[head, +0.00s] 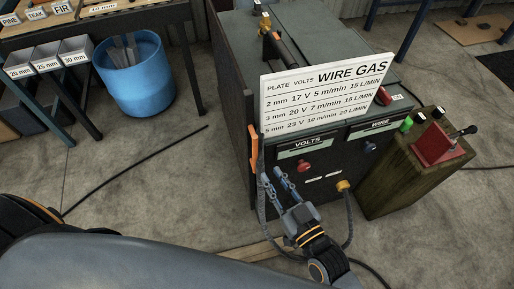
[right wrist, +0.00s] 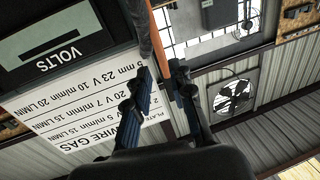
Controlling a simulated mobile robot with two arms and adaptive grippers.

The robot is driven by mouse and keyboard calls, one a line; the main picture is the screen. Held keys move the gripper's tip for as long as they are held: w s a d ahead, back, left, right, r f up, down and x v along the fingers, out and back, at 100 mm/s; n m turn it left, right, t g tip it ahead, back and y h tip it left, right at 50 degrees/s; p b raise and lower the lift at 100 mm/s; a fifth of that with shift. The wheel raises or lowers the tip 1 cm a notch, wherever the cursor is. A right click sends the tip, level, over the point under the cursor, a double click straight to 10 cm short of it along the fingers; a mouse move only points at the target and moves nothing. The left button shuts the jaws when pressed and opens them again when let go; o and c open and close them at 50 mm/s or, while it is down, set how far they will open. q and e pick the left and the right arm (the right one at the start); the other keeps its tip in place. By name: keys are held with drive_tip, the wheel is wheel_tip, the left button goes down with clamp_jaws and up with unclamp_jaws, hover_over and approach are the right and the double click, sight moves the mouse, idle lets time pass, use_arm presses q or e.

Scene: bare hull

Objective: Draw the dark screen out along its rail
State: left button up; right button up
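The dark screen (head: 232,105) is an upright dark panel along the left side of the welding machine. An orange handle (head: 254,148) stands upright on its near edge, and it also shows in the right wrist view (right wrist: 152,35). My right gripper (head: 271,173) is open, just below and right of the handle's lower end in the head view. In the right wrist view the handle's end shows between the spread fingertips (right wrist: 160,72); I cannot tell whether either finger touches it. My left gripper is not in view.
The welding machine (head: 320,215) carries a white settings sign (head: 325,95). A wooden block with a red switch box (head: 436,143) stands at its right. A blue bin (head: 134,85) stands at the left. Cables lie on the floor. The floor left of the machine is mostly clear.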

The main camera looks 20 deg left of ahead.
sight(257, 152)
drive_tip(key=x, duration=1)
drive_tip(key=shift+w+a+f+p, duration=0.1)
drive_tip(key=shift+w+a+p, duration=0.1)
drive_tip(key=shift+p, duration=0.15)
clamp_jaws()
